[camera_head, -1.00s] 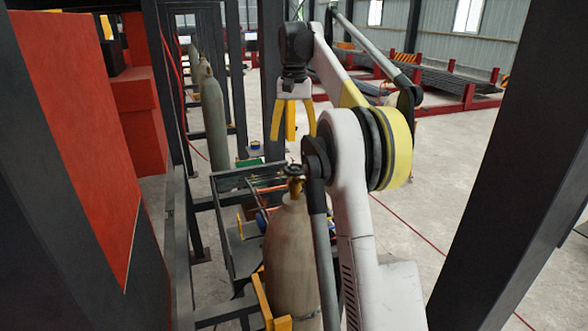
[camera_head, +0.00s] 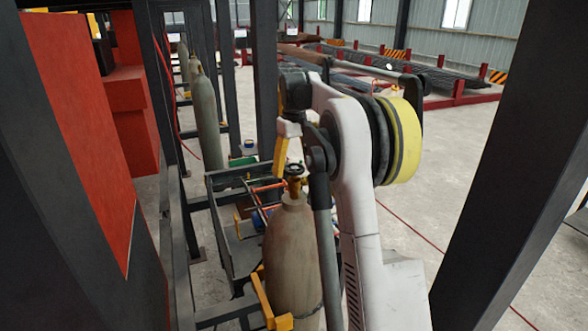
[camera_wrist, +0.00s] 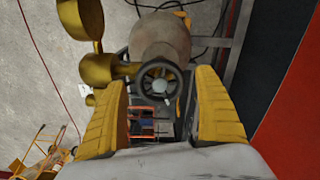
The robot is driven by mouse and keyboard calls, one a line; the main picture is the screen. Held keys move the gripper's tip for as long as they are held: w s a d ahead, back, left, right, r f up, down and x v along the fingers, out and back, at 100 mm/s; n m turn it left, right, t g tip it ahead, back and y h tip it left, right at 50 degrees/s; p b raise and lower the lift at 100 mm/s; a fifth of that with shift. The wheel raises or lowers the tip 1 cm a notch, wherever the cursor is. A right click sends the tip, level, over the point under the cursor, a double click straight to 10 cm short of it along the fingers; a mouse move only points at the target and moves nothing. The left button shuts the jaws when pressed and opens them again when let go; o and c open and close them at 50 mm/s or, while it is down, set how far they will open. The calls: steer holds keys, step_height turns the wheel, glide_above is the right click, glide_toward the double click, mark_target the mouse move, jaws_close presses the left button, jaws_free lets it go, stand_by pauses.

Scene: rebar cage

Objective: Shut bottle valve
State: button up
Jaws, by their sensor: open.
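A tan gas bottle (camera_head: 291,262) stands upright in the middle of the head view, with a brass valve and a dark round handwheel (camera_head: 294,170) on top. My gripper (camera_head: 284,158) is just above and behind the handwheel in the head view, one yellow finger showing and the rest hidden by my arm. In the wrist view my gripper (camera_wrist: 161,108) is open, its yellow fingers apart on either side. The dark handwheel (camera_wrist: 160,84) shows between and slightly beyond the fingertips, with the tan bottle (camera_wrist: 160,38) behind it. I cannot tell whether the fingers touch it.
A yellow bracket (camera_head: 268,302) holds the bottle's left side. A metal frame tray (camera_head: 228,240) with tools and hoses lies left of it. More bottles (camera_head: 207,120) stand behind. Dark posts and a red panel (camera_head: 75,130) close in the left; a dark post (camera_head: 510,170) stands right.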

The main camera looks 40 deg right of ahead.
mark_target(294, 168)
steer(key=shift+f, duration=0.35)
steer(key=c, duration=1.2)
steer(key=m+b, duration=0.1)
steer(key=m, duration=0.3)
steer(key=shift+m, duration=0.4)
steer(key=o, duration=1.2)
step_height(294, 168, up, 12)
